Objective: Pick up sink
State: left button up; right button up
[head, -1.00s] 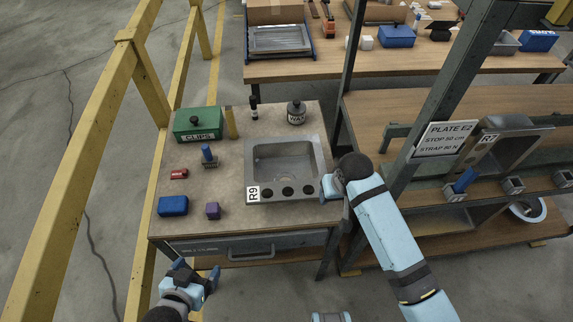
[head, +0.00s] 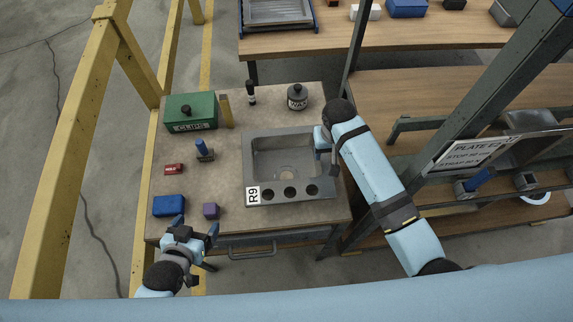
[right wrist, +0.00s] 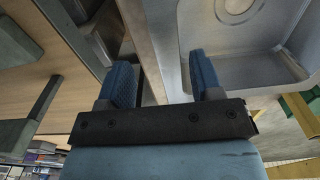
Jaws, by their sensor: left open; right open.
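The grey metal sink (head: 283,160), labelled R9, lies flat on the workbench in the head view, with several dark round holes along its front rim. My right gripper (head: 325,150) is at the sink's right edge. In the right wrist view the open fingers of my right gripper (right wrist: 162,80) lie on either side of the sink's side rim, with the sink's basin (right wrist: 245,60) at upper right; whether they touch it I cannot tell. My left gripper (head: 197,232) is open and empty at the bench's front edge, close to the blue box and the purple block.
On the bench are a green CLIPS box (head: 190,111), a black WAX jar (head: 297,98), a blue box (head: 168,206), a purple block (head: 211,211) and a red item (head: 174,169). A rack with dark posts stands right; a yellow rail (head: 75,140) runs left.

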aim_at(325, 159)
jog(key=shift+w+f, duration=0.1)
jog(key=shift+f, duration=0.7)
jog(key=f, duration=0.2)
jog(key=f+p, duration=0.1)
jog(key=f, duration=0.1)
jog(key=shift+a, duration=0.4)
jog(key=shift+f, duration=0.55)
jog(key=shift+r, duration=0.1)
grip_shut()
